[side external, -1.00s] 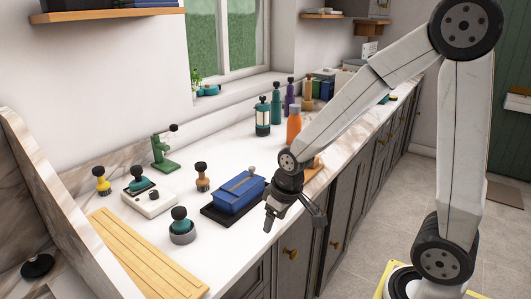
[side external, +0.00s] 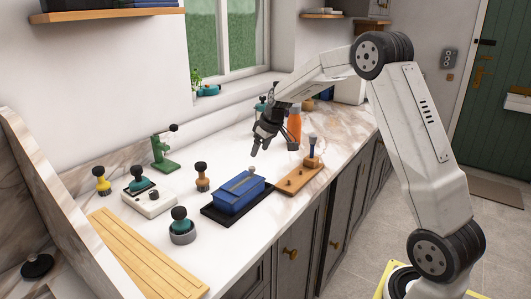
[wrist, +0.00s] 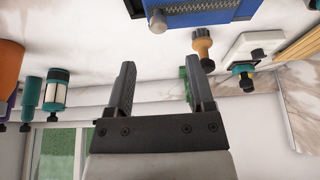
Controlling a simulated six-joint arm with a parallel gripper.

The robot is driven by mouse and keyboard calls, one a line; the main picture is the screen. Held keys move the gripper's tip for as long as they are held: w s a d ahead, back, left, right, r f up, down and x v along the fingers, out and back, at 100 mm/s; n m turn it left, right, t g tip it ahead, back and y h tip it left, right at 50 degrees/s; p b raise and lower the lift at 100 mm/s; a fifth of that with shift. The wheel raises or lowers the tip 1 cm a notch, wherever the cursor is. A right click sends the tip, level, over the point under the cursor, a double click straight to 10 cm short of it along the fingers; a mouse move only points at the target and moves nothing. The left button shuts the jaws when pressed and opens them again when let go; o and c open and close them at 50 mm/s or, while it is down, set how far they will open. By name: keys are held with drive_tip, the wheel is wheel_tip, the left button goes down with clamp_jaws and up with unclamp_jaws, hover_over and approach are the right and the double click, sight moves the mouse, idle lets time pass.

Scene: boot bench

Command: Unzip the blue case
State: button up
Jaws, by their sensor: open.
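The blue case (side external: 236,198) lies closed on a dark mat (side external: 209,214) on the counter. A strip runs along its top, with a small round grey pull (side external: 253,169) at the far right end. In the wrist view the case (wrist: 215,14) shows at the top edge, partly cut off, with the zip teeth along its side and the pull (wrist: 158,22) at its left end. My gripper (side external: 272,152) is open and empty, above the counter just behind and right of the pull, apart from it. In the wrist view the fingers (wrist: 159,72) are spread below the pull.
A wooden board with pegs (side external: 299,181) lies right of the case, and an orange bottle (side external: 294,124) stands behind my gripper. A wooden-handled tool (side external: 202,177), a white box (side external: 150,198) and a teal-knobbed tool (side external: 182,228) stand to the left. Counter behind the case is mostly clear.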

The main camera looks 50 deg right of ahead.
sight(253, 167)
drive_tip(key=shift+w+d, duration=0.1)
drive_tip(key=shift+d, duration=0.05)
drive_tip(key=shift+x, duration=3.85)
clamp_jaws()
